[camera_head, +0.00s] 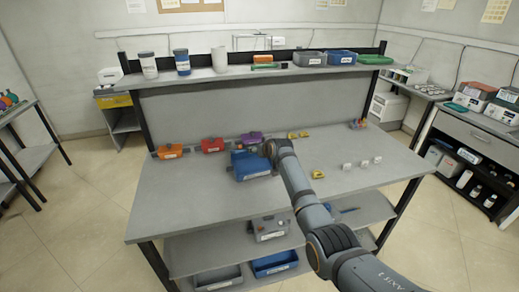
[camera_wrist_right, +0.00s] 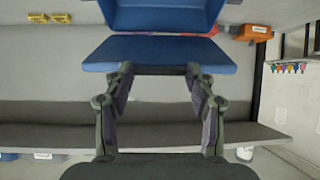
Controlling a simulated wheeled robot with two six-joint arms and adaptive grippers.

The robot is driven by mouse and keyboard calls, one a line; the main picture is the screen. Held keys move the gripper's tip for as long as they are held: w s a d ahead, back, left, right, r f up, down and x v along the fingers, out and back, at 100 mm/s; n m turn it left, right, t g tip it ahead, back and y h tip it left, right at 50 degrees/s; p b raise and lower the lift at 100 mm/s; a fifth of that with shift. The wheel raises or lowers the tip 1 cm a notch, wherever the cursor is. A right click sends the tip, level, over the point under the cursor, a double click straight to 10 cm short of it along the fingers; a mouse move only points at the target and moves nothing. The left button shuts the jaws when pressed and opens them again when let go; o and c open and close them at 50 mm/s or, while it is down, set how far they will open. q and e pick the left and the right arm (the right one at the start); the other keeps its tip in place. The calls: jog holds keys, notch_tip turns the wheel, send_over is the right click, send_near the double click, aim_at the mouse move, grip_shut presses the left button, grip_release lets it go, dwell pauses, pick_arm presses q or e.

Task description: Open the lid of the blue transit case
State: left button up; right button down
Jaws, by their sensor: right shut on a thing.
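The blue transit case (camera_head: 255,175) stands on the grey workbench, left of its middle, with a white label on its front. In the right wrist view, the flat blue lid (camera_wrist_right: 160,52) lies across the fingertips, and another blue part of the case (camera_wrist_right: 160,16) shows at the top edge. My right gripper (camera_head: 270,149) is at the case's upper right; in the right wrist view its fingers (camera_wrist_right: 159,72) are shut on the edge of the lid. The lid looks raised at an angle, but how far is unclear. My left gripper is not in view.
An orange case (camera_head: 169,152), a red case (camera_head: 212,145) and a purple case (camera_head: 250,138) stand behind and left. Yellow pieces (camera_head: 298,135) and small white blocks (camera_head: 347,166) lie to the right. A raised shelf (camera_head: 220,76) runs along the back. The bench front is clear.

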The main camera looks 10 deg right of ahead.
jog(key=shift+r, duration=0.15)
dwell(0.3)
jog(key=shift+c, duration=2.2)
grip_release()
jog(key=shift+s, duration=0.1)
jog(key=v, duration=1.2)
